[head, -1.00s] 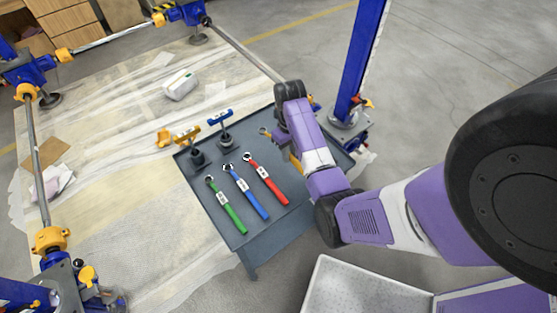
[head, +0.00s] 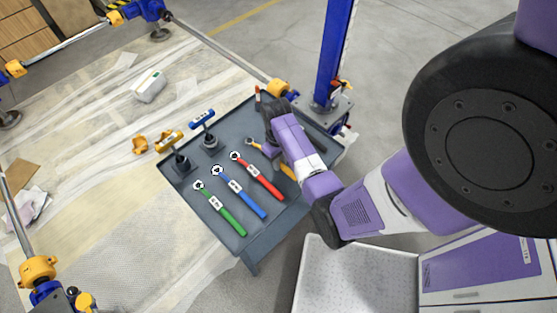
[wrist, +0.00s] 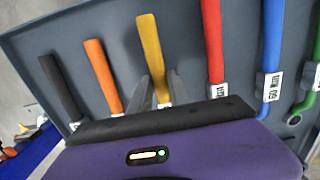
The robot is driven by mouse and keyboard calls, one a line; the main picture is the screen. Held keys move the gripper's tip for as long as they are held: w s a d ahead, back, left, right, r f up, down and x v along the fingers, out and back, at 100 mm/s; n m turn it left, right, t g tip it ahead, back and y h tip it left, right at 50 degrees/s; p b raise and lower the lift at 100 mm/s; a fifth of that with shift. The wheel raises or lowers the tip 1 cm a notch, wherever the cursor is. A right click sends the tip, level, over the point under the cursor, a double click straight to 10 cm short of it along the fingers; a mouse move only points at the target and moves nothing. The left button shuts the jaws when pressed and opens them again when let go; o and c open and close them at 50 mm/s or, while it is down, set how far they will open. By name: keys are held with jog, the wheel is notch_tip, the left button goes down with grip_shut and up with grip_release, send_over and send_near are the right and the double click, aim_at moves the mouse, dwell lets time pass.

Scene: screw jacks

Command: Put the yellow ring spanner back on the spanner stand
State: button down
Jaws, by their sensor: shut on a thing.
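The yellow ring spanner shows in the wrist view (wrist: 151,50), its handle passing between my two fingers. My gripper (wrist: 161,92) is shut on it close to its white label. In the head view my arm covers much of this spanner; its ring end (head: 251,142) shows on the left of my wrist. The spanner stand (head: 225,255) is a dark grey tray-like top. The spanner is over it, between the red spanner (head: 258,177) and an orange one (wrist: 103,75). I cannot tell whether it touches the surface.
A blue spanner (head: 240,192) and a green spanner (head: 221,209) lie left of the red one. A black handle (wrist: 60,88) lies beyond the orange one. A blue post (head: 336,55) rises behind.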

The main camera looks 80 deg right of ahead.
jog(key=shift+f, duration=0.15)
jog(key=c, duration=1.3)
grip_release()
jog(key=shift+o, duration=0.2)
